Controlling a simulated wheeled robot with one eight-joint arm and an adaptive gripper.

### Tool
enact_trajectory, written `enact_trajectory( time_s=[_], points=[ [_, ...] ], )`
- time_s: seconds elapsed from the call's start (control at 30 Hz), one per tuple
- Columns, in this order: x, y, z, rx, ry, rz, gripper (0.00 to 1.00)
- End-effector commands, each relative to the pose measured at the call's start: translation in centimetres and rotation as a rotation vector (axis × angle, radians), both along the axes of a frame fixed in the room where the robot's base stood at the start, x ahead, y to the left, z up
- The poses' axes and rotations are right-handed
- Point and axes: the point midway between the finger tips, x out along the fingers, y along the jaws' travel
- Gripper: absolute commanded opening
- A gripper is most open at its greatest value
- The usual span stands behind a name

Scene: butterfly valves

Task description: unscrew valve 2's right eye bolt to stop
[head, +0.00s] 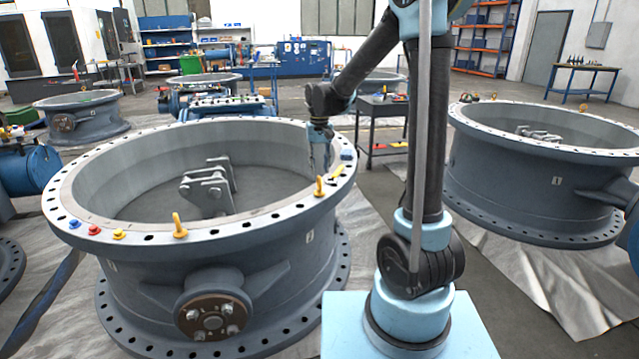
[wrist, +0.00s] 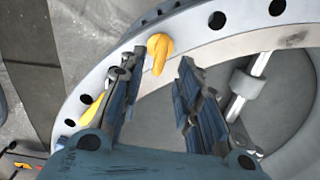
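Valve 2 (head: 150,268) is the large grey ring at the front left, its flange face up. Its right eye bolt (head: 319,186), yellow, stands upright on the flange; it also shows in the wrist view (wrist: 160,50). A second yellow eye bolt (head: 179,226) stands farther left on the same flange. My gripper (head: 320,158) points down near the flange's right inner side, just behind the right eye bolt in the head view. In the wrist view my gripper (wrist: 156,64) is open and empty. The eye bolt appears between and just beyond the fingertips; I see no contact.
A yellow piece (head: 337,171) lies on the flange beside the right eye bolt. Blue (head: 75,224), red (head: 94,230) and yellow (head: 118,234) pieces sit at the flange's left. Two grey lugs (head: 207,190) stand inside the ring. Another valve (head: 540,195) stands at right.

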Motion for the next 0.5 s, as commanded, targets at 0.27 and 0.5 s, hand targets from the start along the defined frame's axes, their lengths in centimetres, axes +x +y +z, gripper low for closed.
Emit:
enact_trajectory(
  time_s=[0.27, 0.5],
  points=[
    [0.0, 0.0, -4.3, 0.0, 0.0, 0.0, 0.31],
    [0.0, 0.0, -6.3, 0.0, 0.0, 0.0, 0.31]
  ],
)
